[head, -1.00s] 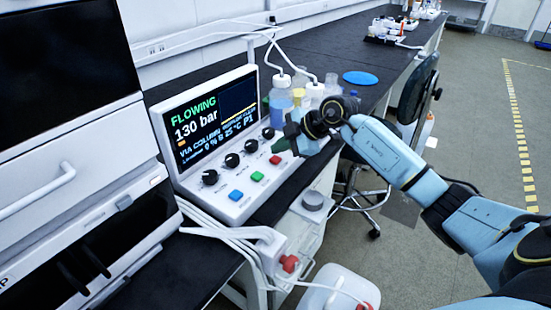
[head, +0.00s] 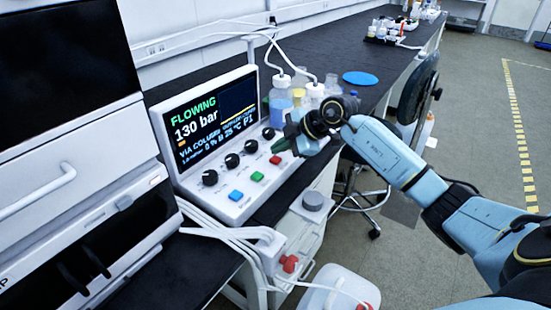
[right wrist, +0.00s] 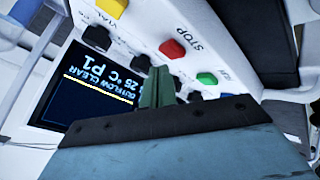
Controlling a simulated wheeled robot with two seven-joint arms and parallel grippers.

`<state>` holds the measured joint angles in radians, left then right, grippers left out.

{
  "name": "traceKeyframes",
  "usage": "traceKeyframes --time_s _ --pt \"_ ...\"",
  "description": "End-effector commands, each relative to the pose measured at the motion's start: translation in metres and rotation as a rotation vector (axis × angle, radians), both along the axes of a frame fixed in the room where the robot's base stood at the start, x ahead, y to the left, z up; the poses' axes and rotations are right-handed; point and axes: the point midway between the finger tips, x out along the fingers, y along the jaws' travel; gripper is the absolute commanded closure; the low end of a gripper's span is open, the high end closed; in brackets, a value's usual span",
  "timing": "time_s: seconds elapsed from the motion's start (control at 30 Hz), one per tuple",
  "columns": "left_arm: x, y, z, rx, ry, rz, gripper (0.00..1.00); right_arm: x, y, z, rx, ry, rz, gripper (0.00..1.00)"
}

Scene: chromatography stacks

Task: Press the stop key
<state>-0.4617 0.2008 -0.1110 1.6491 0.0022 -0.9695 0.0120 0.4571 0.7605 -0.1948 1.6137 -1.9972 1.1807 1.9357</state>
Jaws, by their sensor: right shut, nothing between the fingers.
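The stop key (head: 275,160) is a small red button on the sloped front of a white control panel (head: 180,140). In the right wrist view the red key (right wrist: 172,48) has the word STOP printed beside it. My right gripper (head: 281,146) is shut and empty, with its green fingertips close to the red key. In the right wrist view the closed fingers (right wrist: 158,87) point towards the panel, just short of the red key in the picture. I cannot tell whether they touch it. My left gripper is not in view.
A green key (head: 257,176) and a blue key (head: 236,195) lie nearby, with several black knobs (head: 232,160) behind them. The screen (head: 212,118) reads FLOWING, 130 bar. Bottles (head: 281,97) with tubes stand behind my gripper. A yellow key (right wrist: 113,7) shows in the wrist view.

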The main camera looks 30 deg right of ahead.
Motion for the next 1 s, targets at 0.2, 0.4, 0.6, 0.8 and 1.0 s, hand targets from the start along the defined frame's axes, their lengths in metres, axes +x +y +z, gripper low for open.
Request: traceKeyframes --time_s 0.2,0.4,0.6,0.8,1.0 --pt "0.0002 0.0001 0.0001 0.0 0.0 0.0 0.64 0.0 0.0 0.0 0.0 0.0 0.0 1.0" --pt "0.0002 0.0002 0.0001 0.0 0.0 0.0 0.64 0.0 -0.0001 -0.0001 0.0 0.0 0.0 1.0" --pt "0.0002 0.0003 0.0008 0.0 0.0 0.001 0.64 -0.0001 0.0 -0.0008 0.0 0.001 0.001 1.0" --pt "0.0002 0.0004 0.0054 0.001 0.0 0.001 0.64 0.0 0.0001 -0.0064 0.001 0.001 0.0 1.0" --pt "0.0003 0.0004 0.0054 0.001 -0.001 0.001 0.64 0.0 0.0001 -0.0087 0.0 0.0 0.0 1.0"
